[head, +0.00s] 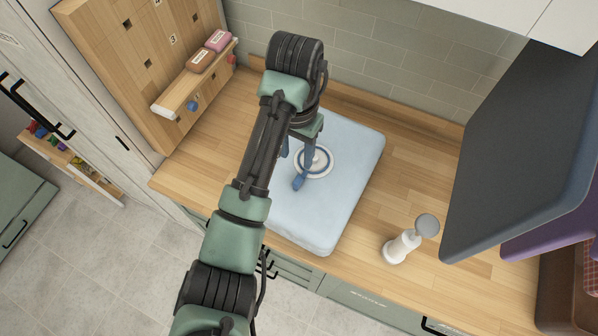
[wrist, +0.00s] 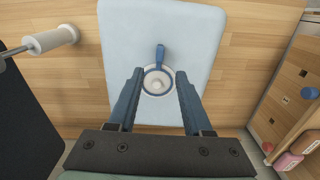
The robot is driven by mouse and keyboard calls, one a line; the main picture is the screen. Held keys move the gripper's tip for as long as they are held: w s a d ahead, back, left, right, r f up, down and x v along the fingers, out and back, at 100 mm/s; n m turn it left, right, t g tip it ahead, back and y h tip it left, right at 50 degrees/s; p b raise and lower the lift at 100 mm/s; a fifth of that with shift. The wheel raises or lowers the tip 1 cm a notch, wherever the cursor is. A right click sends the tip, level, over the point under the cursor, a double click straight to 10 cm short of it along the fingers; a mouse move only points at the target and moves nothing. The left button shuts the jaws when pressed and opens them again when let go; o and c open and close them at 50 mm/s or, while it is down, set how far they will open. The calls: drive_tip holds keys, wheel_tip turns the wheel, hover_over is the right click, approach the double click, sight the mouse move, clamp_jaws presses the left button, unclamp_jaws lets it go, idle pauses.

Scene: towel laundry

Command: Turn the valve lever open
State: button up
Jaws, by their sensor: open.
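The valve is a white round disc with a dark blue ring (head: 318,160), set on a pale blue padded board (head: 345,195). Its blue lever (head: 299,182) points toward the counter's front edge. In the wrist view the lever (wrist: 160,55) points up from the ring, with a pale knob (wrist: 158,85) in the middle. My gripper (head: 296,153) hangs over the valve. In the wrist view my gripper (wrist: 159,75) is open and empty, its fingers on either side of the ring. Whether they touch it cannot be told. My arm covers part of the board in the head view.
Dark folded panels (head: 530,140) overhang the counter's right side. A wooden pegboard (head: 140,60) with a shelf and labelled blocks (head: 207,58) stands left. Counter between is mostly clear.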

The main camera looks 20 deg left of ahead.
sight(298, 180)
wheel_tip(298, 180, down, 10)
drive_tip(key=shift+w+f+b, duration=0.1)
drive_tip(key=shift+w+b, duration=0.05)
drive_tip(key=shift+b, duration=0.35)
drive_tip(key=shift+w+f, duration=0.2)
drive_tip(key=shift+f, duration=0.45)
clamp_jaws()
idle(0.7)
